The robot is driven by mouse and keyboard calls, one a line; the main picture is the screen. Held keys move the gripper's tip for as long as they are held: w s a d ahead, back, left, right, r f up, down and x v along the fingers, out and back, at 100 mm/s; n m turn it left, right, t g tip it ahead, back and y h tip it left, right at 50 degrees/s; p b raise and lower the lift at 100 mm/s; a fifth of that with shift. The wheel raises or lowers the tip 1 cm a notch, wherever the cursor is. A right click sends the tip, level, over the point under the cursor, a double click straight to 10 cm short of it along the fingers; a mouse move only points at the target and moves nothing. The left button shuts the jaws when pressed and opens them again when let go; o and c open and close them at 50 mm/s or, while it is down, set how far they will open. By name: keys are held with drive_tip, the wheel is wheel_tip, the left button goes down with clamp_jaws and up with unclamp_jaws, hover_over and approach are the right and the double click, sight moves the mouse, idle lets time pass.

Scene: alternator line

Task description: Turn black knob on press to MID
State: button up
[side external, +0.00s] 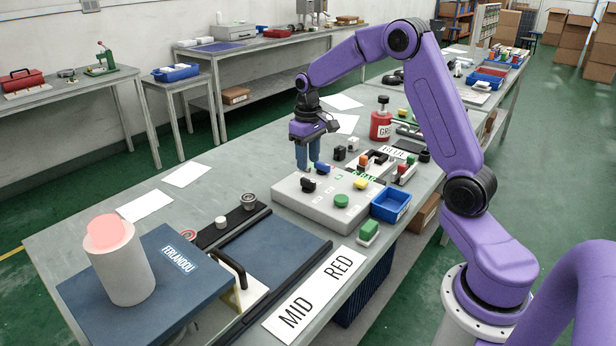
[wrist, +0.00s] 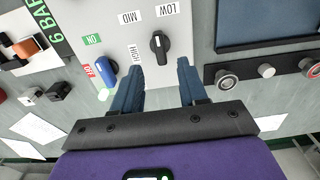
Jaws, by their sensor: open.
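The black knob (wrist: 159,46) sits on the pale control panel (wrist: 200,28) with printed labels LOW (wrist: 167,9), MID (wrist: 130,17) and one reading HIGH (wrist: 136,52) around it. A white mark shows on its upper end, which points roughly up toward LOW in the wrist view. In the side view the black knob (side external: 308,185) is on the panel box (side external: 290,192). My gripper (side external: 307,166) is open above it, fingers pointing down. In the wrist view my gripper (wrist: 160,70) has its blue fingertips on either side of the knob's near end, apart from it.
A blue knob (wrist: 106,72) with a green ON label stands left of the black knob. The panel also carries a green button (side external: 341,200) and a yellow knob (side external: 360,183). A blue bin (side external: 391,206) stands beside the panel. A red bottle (side external: 381,124) stands behind.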

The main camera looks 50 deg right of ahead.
sight(308, 180)
drive_tip(key=shift+f, duration=3.2)
clamp_jaws()
